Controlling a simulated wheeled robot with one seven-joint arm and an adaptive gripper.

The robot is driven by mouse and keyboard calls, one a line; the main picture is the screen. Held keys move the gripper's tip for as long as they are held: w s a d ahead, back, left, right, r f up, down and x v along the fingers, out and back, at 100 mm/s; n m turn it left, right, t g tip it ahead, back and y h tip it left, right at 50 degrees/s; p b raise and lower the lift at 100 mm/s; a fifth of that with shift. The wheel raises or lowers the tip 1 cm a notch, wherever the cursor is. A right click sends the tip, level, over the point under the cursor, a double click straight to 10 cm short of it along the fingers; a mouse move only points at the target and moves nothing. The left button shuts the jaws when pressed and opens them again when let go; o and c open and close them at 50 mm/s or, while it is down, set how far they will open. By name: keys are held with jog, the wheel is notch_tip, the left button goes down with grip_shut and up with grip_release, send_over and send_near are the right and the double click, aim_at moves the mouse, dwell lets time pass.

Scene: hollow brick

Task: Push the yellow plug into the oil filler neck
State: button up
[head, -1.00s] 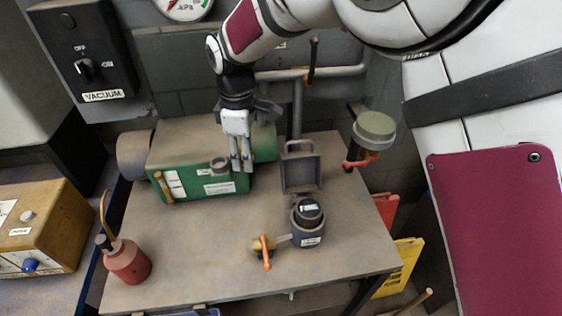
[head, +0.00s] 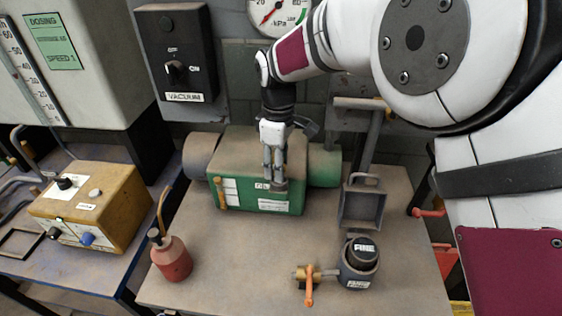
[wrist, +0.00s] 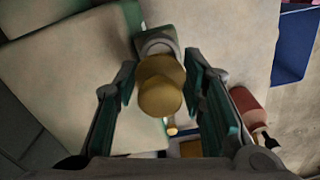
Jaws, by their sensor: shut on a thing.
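The yellow plug (wrist: 161,88) is a round brownish-yellow piece between my fingers in the wrist view. My gripper (wrist: 163,72) is shut on it. The grey oil filler neck (wrist: 157,42) shows partly behind the plug, towards the top of that view; I cannot tell whether the two touch. In the head view my gripper (head: 275,168) points down, with its fingertips close above the neck (head: 279,186) on the front of the green pump (head: 240,196). The plug cannot be made out in the head view.
A red oil can (head: 171,259) stands to the left on the table (head: 240,265). A grey open box (head: 362,205) and a dark-capped cup (head: 358,268) with an orange-handled valve (head: 309,285) are to the right. The front middle of the table is clear.

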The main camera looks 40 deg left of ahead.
jog(key=shift+w+d+f, duration=0.1)
jog(key=shift+d+f, duration=0.2)
jog(key=shift+f, duration=0.3)
dwell(0.6)
jog(key=shift+f+b, duration=0.7)
jog(key=shift+f, duration=0.1)
dwell(1.2)
jog(key=o, duration=1.1)
